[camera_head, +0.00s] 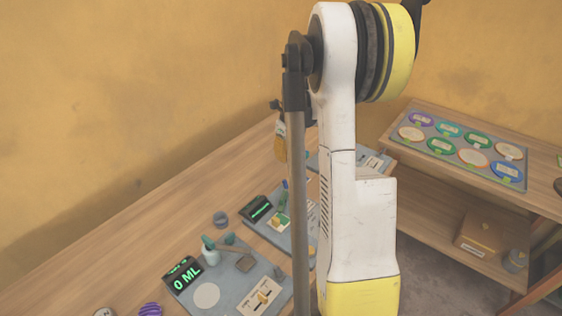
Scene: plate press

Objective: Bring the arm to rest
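My arm fills the middle of the view. It has a long white link with a yellow band at its lower end and a thick black and yellow joint at the top. A grey rod runs upright along its left side. My gripper is not in the frame, so I cannot see its fingers or whether it holds anything. The arm hides part of the wooden workbench (190,205) behind it.
A grey station with a "0 ML" display (183,274) stands on the bench, beside a second station (258,209). At right, a shelf unit holds a tray (405,147) of several coloured discs. A box (480,233) sits lower.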

